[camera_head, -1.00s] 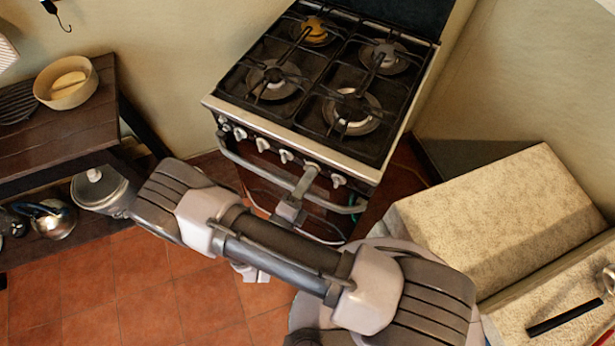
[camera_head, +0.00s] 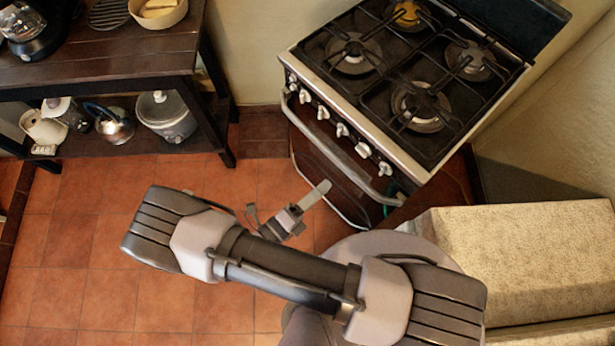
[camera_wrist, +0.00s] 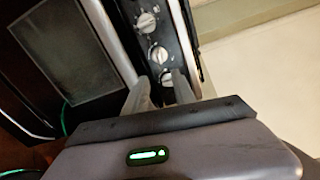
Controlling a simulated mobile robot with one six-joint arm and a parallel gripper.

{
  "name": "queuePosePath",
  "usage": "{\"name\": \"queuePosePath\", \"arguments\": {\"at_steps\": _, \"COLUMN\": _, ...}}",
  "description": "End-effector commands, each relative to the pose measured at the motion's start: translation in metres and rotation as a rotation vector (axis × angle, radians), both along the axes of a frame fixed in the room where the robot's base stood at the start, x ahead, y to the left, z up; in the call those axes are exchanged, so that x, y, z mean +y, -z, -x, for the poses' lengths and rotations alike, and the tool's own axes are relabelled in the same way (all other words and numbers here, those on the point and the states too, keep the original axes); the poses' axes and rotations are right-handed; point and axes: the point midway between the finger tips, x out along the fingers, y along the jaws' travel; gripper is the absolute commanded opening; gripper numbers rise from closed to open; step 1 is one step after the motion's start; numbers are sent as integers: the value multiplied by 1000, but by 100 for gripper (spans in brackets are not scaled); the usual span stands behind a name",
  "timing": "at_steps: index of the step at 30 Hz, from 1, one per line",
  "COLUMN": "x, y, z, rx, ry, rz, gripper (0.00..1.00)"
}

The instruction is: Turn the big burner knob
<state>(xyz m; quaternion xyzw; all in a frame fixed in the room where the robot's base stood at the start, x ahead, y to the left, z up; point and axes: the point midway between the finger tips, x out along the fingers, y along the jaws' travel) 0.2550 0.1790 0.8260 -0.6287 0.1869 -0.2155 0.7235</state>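The stove (camera_head: 440,170) stands at the upper right in the head view, with a row of several pale knobs along its front panel. Knobs at the right end of the row (camera_head: 363,149) are visible and clear of my gripper. Which knob belongs to the big burner (camera_head: 420,107) cannot be told. My gripper (camera_head: 316,194) is in front of the oven door, apart from the knobs. In the wrist view my gripper (camera_wrist: 161,84) has its two fingers apart, with a gap between them, and is empty. A knob (camera_wrist: 166,79) shows beyond that gap; two more lie above it.
An oven handle bar (camera_head: 335,150) runs across the front below the knobs. A dark wooden shelf unit (camera_head: 100,75) with pots stands at left. A speckled pale block (camera_head: 520,250) is at right. Tiled floor is free between shelf and stove.

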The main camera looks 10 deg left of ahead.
Motion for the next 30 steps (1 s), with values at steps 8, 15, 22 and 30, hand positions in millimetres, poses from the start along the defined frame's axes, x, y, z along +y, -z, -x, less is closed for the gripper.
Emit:
{"name": "queuePosePath", "arguments": {"at_steps": 8, "x": 23, "y": 0, "z": 35, "rx": 1, "ry": 1, "rz": 1, "gripper": 32}}
{"name": "queuePosePath", "arguments": {"at_steps": 15, "x": 23, "y": 1, "z": 36, "rx": 1, "ry": 1, "rz": 1, "gripper": 32}}
{"name": "queuePosePath", "arguments": {"at_steps": 22, "x": 23, "y": 0, "z": 36, "rx": 1, "ry": 1, "rz": 1, "gripper": 0}}
{"name": "queuePosePath", "arguments": {"at_steps": 30, "x": 23, "y": 0, "z": 36, "rx": 1, "ry": 1, "rz": 1, "gripper": 0}}
